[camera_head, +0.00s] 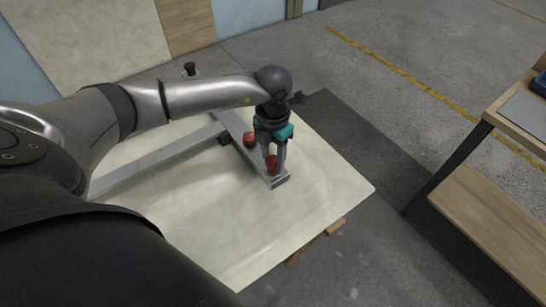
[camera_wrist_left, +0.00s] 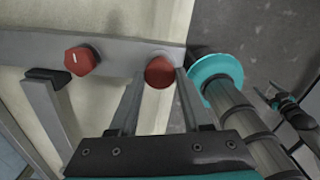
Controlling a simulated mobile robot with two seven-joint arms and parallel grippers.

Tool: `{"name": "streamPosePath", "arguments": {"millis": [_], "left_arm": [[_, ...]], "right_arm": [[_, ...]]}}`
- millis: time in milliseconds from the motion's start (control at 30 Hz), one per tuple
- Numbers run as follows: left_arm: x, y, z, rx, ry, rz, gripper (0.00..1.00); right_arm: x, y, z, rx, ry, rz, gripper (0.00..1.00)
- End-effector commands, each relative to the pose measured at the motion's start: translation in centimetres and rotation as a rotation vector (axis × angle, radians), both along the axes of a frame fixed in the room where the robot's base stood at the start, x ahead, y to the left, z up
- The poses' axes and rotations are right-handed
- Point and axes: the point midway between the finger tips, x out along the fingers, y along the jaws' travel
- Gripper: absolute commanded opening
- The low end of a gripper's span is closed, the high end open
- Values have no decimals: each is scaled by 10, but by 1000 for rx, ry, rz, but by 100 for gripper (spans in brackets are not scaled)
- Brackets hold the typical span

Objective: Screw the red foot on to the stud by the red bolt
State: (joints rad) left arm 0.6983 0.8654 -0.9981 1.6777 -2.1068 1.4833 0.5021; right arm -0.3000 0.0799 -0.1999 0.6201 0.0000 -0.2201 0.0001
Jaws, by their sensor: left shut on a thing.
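The red foot (camera_head: 272,164) is between the fingers of my left gripper (camera_head: 273,158), near the right end of a grey metal bar (camera_head: 279,182). In the left wrist view the red foot (camera_wrist_left: 160,72) is round-topped, and the fingertips of the left gripper (camera_wrist_left: 160,78) close on its two sides. The stud under it is hidden. The red bolt (camera_head: 250,139) sits further back on the same bar; in the left wrist view the red bolt (camera_wrist_left: 82,60) has a faceted head with a white mark.
The bar belongs to a grey frame lying on a cream shell (camera_head: 325,182). A black knob (camera_head: 190,69) stands at the frame's far side. A wooden bench (camera_head: 490,200) stands at the right, with dark floor between it and the shell.

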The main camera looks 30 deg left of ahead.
Motion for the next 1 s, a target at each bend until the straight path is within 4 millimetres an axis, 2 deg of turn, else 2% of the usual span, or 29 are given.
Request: {"name": "streamPosePath", "arguments": {"millis": [433,600,800,833,1000], "left_arm": [[1,0,-1,0,-3,-511,0],[1,0,0,0,-2,-586,0],[1,0,1,0,-2,-586,0],[1,0,1,0,-2,-585,51],[0,0,1,0,-2,-584,70]], "right_arm": [[0,0,-23,0,0,0,82],[0,0,-25,0,0,0,82],[0,0,-25,0,0,0,82],[0,0,-25,0,0,0,82],[0,0,-25,0,0,0,82]]}}
